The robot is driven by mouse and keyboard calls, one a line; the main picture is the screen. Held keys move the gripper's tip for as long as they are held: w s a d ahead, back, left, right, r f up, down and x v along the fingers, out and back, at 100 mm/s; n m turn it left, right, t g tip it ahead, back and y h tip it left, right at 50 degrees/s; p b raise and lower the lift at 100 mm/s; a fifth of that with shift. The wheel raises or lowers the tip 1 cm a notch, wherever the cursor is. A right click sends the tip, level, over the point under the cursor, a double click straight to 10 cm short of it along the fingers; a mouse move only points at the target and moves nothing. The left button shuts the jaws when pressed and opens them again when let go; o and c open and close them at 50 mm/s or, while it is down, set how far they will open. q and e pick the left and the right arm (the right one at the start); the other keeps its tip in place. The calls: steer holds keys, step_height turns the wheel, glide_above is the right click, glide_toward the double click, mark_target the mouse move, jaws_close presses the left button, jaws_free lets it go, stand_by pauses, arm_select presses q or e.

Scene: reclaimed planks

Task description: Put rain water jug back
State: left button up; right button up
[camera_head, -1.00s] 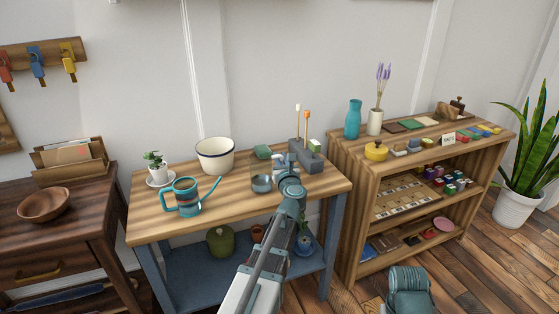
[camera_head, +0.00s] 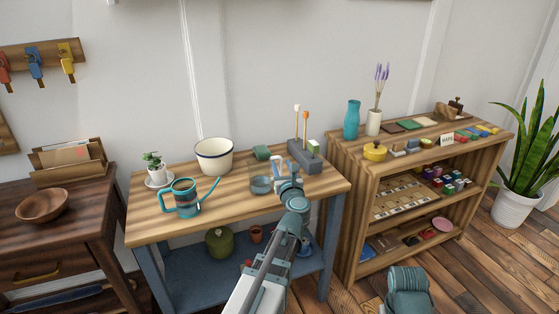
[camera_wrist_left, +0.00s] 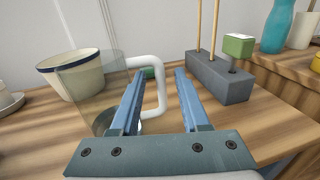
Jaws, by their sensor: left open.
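The rain water jug (camera_head: 261,184) is a clear vessel with a bluish lower part, upright on the wooden bench. In the left wrist view the clear jug (camera_wrist_left: 95,80) has a white loop handle (camera_wrist_left: 161,85) on its right side. My left gripper (camera_head: 278,162) is at the jug's right side in the head view. In the wrist view my left gripper (camera_wrist_left: 157,71) is open, with the handle's upright bar appearing between its two blue fingers. I cannot tell whether either finger touches it.
A grey block (camera_head: 305,156) with upright sticks stands close right of the jug. A white enamel pot (camera_head: 214,156), a teal watering can (camera_head: 182,198) and a potted plant (camera_head: 154,168) stand to the left. The bench front (camera_head: 225,217) is clear. A shelf unit (camera_head: 350,165) adjoins the bench on the right.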

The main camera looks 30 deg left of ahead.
arm_select(q)
steer(key=v, duration=0.7)
stand_by(0.3)
